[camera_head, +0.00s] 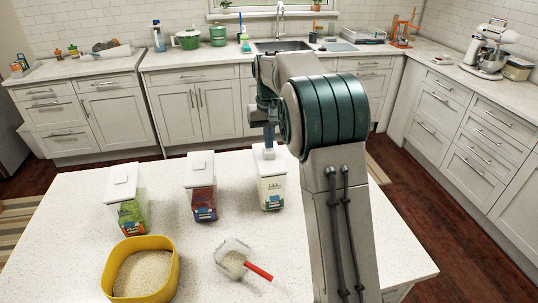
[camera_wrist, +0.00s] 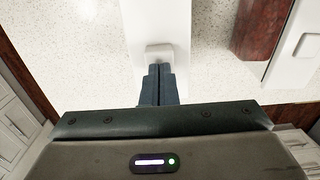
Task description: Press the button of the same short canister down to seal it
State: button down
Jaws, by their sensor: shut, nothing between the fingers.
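A short clear canister (camera_head: 271,190) with white contents and a white lid stands on the island at the right of a row of three. Its square lid button (camera_wrist: 153,50) shows in the wrist view, partly covered by my fingertips. My gripper (camera_head: 268,143) is shut and empty, pointing down at this button. In the wrist view the closed fingertips (camera_wrist: 160,67) overlap the button's near edge. I cannot tell whether they press on it or hover just above. In the head view a white button seems to stand up from the lid under my fingers.
A canister of red contents (camera_head: 202,197) stands to the left, and one of green contents (camera_head: 131,211) further left. A yellow bowl (camera_head: 174,272) of grain and a clear scoop with a red handle (camera_head: 258,271) lie in front. The island's (camera_head: 80,240) left side is clear.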

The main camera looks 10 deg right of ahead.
jog(key=shift+f+b, duration=0.9)
jog(key=shift+f, duration=0.75)
jog(key=shift+r+p, duration=3.3)
jog(key=shift+r, duration=0.55)
jog(key=shift+s, duration=0.1)
jog(key=s+r+t+b, duration=0.2)
jog(key=s+r, duration=0.2)
jog(key=s, duration=1.4)
jog(key=s+f+t, duration=0.1)
jog(key=s+f, duration=0.1)
jog(key=s, duration=0.5)
jog(key=s+f, duration=0.3)
jog(key=s, duration=0.5)
jog(key=shift+f+t+b, duration=0.25)
jog(key=shift+t+b, duration=0.1)
jog(key=shift+t, duration=0.05)
